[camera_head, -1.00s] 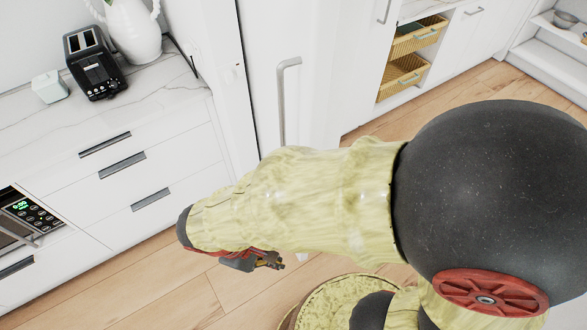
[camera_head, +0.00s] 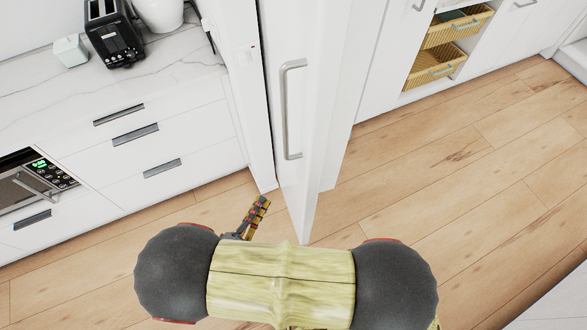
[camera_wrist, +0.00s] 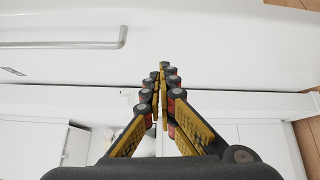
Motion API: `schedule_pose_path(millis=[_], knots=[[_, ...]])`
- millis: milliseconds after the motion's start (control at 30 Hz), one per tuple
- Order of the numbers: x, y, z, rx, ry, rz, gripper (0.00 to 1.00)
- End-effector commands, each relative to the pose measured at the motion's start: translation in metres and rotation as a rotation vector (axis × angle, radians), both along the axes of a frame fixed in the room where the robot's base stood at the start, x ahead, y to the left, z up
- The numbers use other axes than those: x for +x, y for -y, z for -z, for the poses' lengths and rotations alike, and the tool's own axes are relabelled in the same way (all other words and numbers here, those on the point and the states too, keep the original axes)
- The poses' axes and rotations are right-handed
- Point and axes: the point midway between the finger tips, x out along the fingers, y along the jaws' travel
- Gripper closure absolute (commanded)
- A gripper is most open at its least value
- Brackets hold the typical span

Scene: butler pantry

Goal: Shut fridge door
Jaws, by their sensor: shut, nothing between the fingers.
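The white fridge door (camera_head: 307,130) with its grey bar handle (camera_head: 287,110) stands ajar in the head view. A dark gap runs along its left edge, beside the white upright panel (camera_head: 240,75). My gripper (camera_head: 262,203) is left of the door's lower part, pointing up in the picture; the wrist view also shows it (camera_wrist: 162,72), with its fingers together and nothing between them. In the wrist view the door face (camera_wrist: 220,45) with the handle (camera_wrist: 80,45) lies across the top. I cannot tell whether the fingertips touch the door.
A counter (camera_head: 130,75) with drawers, a toaster (camera_head: 115,38) and a small pale box (camera_head: 70,50) is at left, with a microwave (camera_head: 35,180) below. Wicker baskets (camera_head: 440,65) sit in a cabinet at upper right. Wooden floor (camera_head: 450,160) is clear at right.

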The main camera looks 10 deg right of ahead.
Motion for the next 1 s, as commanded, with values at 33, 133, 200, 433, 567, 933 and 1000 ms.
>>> schedule_pose_path(millis=[33, 133, 200, 433, 567, 933, 1000], knots=[[0.0, 0.001, -0.003, 0.022, 0.029, 0.002, 1.0], [0.001, 0.002, -0.004, 0.055, 0.057, 0.004, 1.0], [0.004, 0.004, -0.003, 0.063, 0.061, 0.006, 1.0], [0.029, 0.025, -0.003, 0.062, 0.06, 0.011, 1.0], [0.049, 0.039, -0.002, 0.062, 0.059, 0.011, 1.0], [0.083, 0.082, -0.003, 0.061, 0.058, 0.009, 1.0], [0.084, 0.09, -0.003, 0.062, 0.058, 0.008, 1.0]])
